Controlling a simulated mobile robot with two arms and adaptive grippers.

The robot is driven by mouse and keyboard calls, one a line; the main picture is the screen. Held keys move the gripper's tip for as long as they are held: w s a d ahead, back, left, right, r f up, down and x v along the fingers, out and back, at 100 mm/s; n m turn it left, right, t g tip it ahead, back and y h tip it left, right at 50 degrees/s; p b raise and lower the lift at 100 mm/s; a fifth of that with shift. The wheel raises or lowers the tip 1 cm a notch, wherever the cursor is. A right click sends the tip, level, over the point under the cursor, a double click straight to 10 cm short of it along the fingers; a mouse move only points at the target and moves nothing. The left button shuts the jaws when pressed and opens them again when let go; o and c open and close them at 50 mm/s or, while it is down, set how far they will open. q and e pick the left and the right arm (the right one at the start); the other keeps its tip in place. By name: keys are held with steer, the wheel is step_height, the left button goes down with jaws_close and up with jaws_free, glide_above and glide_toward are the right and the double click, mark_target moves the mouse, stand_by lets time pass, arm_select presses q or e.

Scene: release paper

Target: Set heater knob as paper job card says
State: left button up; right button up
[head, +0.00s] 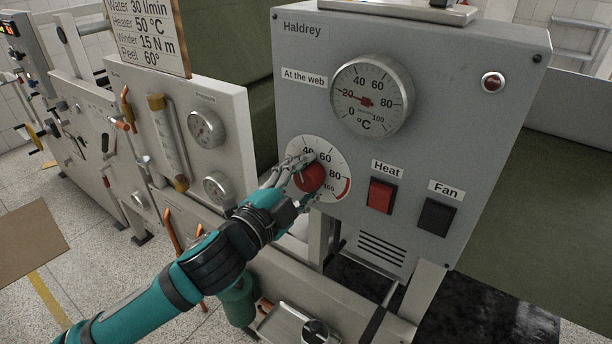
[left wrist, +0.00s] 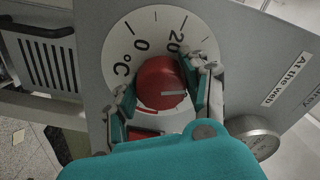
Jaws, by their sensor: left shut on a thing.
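The heater's red knob (head: 310,178) sits on a white dial (head: 334,160) on the grey heater box (head: 440,60). My left gripper (head: 301,183) is shut on the knob, with fingers on both sides; the left wrist view also shows the red knob (left wrist: 160,84). There, 0 and 20 show above the knob, and a pale mark on it points right, toward a finger. The fingers hide part of the scale, so I cannot read the exact setting. The job card (head: 147,35) at upper left reads Heater 50 °C. My right gripper is out of view.
A round "At the web" gauge (head: 370,96) above the dial has its needle near 20. A red Heat switch (head: 381,195) and a dark Fan switch (head: 436,217) are to the right of the knob. A panel with gauges and pipes (head: 190,130) stands at left.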

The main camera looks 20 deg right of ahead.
arm_select(q)
steer(key=shift+m+p, duration=0.3)
steer(key=shift+m, duration=1.7)
steer(key=o, duration=1.2)
steer(key=shift+c, duration=0.2)
steer(key=shift+s+a, duration=0.1)
steer(key=v, duration=1.1)
steer(key=shift+s+a, duration=0.3)
